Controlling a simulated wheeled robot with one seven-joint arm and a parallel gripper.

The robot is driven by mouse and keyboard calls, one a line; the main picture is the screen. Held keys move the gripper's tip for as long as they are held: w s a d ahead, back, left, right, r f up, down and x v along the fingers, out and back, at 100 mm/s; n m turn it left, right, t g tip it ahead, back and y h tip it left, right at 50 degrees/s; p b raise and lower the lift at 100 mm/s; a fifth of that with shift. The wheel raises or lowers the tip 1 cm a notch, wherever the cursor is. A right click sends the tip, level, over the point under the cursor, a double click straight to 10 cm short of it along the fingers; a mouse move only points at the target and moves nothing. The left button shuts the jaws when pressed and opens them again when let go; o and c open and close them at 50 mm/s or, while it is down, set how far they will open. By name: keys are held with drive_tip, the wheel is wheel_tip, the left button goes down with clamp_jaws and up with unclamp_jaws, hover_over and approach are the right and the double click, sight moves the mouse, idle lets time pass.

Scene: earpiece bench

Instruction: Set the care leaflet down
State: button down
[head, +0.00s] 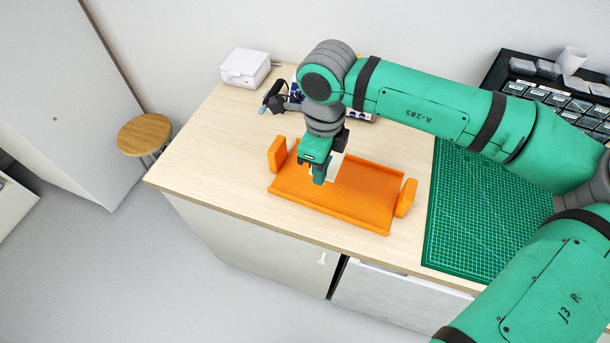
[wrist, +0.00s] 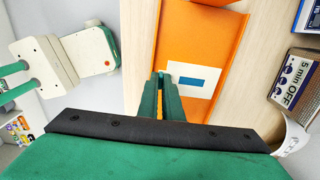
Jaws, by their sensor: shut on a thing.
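The care leaflet is a small white card with a blue block, seen in the wrist view (wrist: 198,83); in the head view a pale piece of it shows beside the fingers (head: 334,163). My gripper (head: 319,182) is shut on one end of the card, its green fingers close together in the wrist view (wrist: 166,85). The card is over the orange tray (head: 352,204), towards its left part in the head view. I cannot tell whether the card touches the tray floor. The tray has an upright orange handle at each end.
A white box (head: 245,68) stands at the bench's back left. A printed box (wrist: 297,80) shows at the right of the wrist view. A green cutting mat (head: 470,215) lies right of the tray, near a black drawer rack (head: 515,88). Bare wood lies left of the tray.

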drive_tip(key=w+a+f, duration=0.1)
drive_tip(key=f, duration=0.1)
drive_tip(key=w+a+f, duration=0.1)
drive_tip(key=f, duration=0.1)
drive_tip(key=w+a+f, duration=0.1)
drive_tip(key=w+f, duration=0.1)
drive_tip(key=shift+a, duration=0.2)
drive_tip(key=shift+w+a+f, duration=0.15)
drive_tip(key=shift+f, duration=1.55)
drive_tip(key=shift+f, duration=0.15)
drive_tip(key=c, duration=1.9)
unclamp_jaws()
drive_tip(key=shift+w, duration=0.1)
drive_tip(key=shift+c, duration=0.2)
drive_tip(key=shift+a, duration=0.15)
wheel_tip(320, 180, up, 12)
